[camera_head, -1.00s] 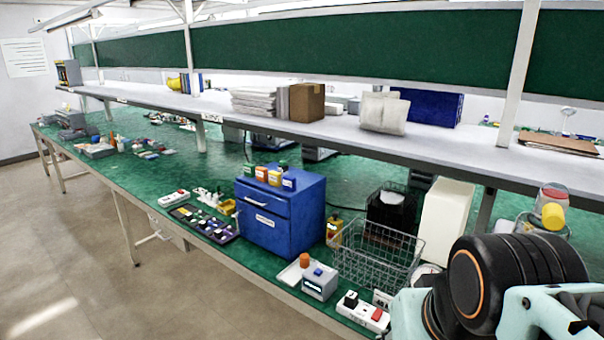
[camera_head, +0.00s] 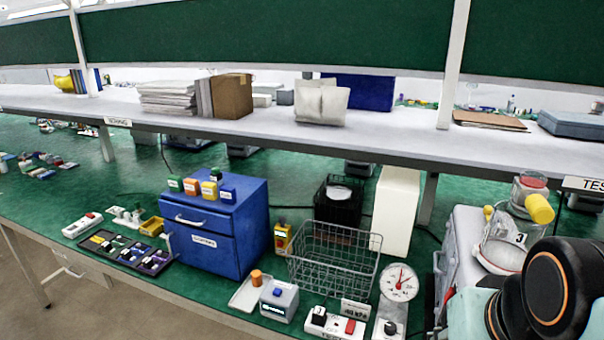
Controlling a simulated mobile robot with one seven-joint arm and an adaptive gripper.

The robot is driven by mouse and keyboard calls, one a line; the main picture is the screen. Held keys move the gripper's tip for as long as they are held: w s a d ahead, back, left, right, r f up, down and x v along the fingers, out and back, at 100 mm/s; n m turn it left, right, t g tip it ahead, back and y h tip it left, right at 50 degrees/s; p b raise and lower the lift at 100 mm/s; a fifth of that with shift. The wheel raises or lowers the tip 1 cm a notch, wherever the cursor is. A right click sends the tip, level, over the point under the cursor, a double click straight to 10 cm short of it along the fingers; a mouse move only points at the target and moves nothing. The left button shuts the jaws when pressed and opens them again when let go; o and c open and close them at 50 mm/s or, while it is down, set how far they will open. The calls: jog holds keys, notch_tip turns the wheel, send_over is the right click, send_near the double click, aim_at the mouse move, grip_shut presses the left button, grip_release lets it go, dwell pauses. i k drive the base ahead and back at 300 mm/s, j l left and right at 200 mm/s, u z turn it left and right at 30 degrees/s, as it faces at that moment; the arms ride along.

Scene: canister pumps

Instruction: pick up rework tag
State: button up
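I cannot pick out a rework tag for certain. Several small labelled blocks in green, orange, yellow and blue (camera_head: 209,189) stand on top of the blue drawer cabinet (camera_head: 225,243). My gripper is not in view; only a black and pale teal part of my arm shows at the lower right, and it hides part of the bench there.
The green bench (camera_head: 110,290) carries a dark parts tray (camera_head: 128,252), a grey box with a blue button (camera_head: 279,300), a dial gauge (camera_head: 399,282) and a grey machine (camera_head: 462,250). A white shelf (camera_head: 400,140) runs above.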

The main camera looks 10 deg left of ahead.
aim_at(191, 187)
jog(key=i+j+z, duration=0.2)
jog(key=j, duration=0.3)
jog(key=j+z, duration=0.25)
jog(key=j, duration=0.2)
jog(key=i+j+z, duration=0.2)
jog(key=j, duration=0.35)
jog(key=j+z, duration=0.15)
jog(key=j, duration=1.35)
